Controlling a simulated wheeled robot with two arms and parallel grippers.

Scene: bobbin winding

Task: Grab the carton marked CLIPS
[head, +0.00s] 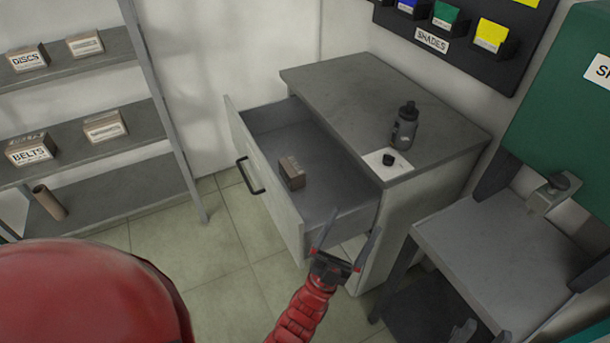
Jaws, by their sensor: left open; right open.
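No label that I can read says CLIPS. A small brown carton (291,173) lies in the open drawer (262,190) of the grey cabinet; its marking cannot be read from here. On the shelves at left are cartons marked DISCS (28,59) and BELTS (31,151). Beside them stand an upper carton (85,44) and a lower carton (105,127) with labels too small to read. My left gripper (349,236) is open and empty at the drawer's near right corner, apart from the carton. My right gripper (483,334) shows only its fingertips at the bottom edge, open.
A dark bottle (404,127) and a white card with a black cap (388,165) are on the cabinet top (345,90). A grey table (490,250) with a clamp stands at right. A brown tube (50,202) lies on the lowest shelf. The tiled floor (205,245) between shelves and drawer is clear.

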